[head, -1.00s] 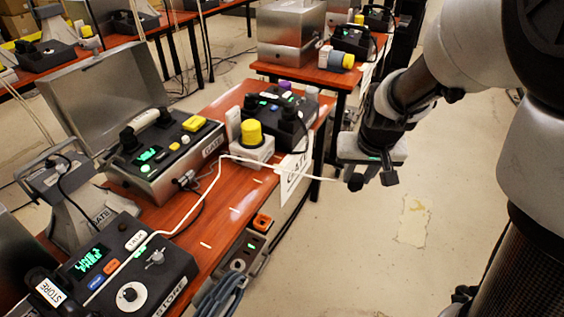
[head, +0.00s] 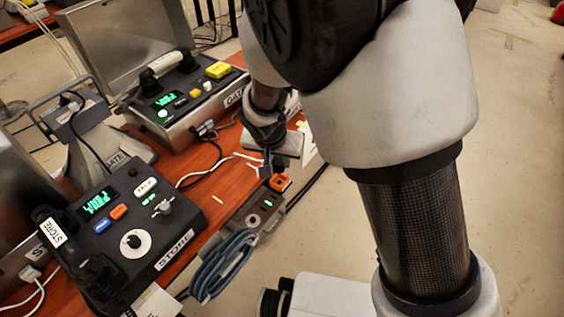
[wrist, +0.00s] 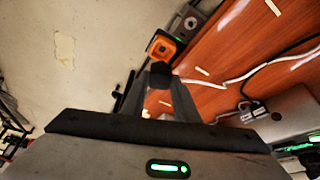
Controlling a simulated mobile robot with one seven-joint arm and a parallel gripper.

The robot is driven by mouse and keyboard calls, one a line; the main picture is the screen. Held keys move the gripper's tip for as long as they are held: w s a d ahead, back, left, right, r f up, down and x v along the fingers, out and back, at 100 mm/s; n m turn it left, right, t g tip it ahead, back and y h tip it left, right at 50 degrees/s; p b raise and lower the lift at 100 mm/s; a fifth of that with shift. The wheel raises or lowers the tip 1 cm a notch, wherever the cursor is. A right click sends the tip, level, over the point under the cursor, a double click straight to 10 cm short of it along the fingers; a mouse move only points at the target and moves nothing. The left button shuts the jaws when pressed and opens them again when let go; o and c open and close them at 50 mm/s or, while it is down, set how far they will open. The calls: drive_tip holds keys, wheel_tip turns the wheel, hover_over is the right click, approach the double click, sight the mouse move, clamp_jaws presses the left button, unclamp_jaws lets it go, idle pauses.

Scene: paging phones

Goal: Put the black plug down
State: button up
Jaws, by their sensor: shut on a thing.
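The black plug (wrist: 160,70) shows as a small dark block at the tips of my gripper (wrist: 162,84) in the wrist view. My gripper is shut on it. In the head view my gripper (head: 266,163) hangs at the table's right edge, with the plug (head: 264,172) below it, partly hard to make out. A white cable (head: 200,172) runs across the table to the gripper. An orange socket (head: 280,183) is just beside the plug in the head view and behind it in the wrist view (wrist: 162,47); I cannot tell whether they touch.
The orange socket is on a grey power strip (head: 252,218) along the table edge, with a coiled blue-grey cable (head: 222,266) below. The STORE phone (head: 130,235) and GATE phone (head: 185,95) stand on the red-brown table (head: 232,140). Floor right of the table is open.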

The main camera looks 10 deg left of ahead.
sight(277, 167)
drive_tip(key=shift+f+b, duration=0.55)
drive_tip(key=shift+f, duration=1.7)
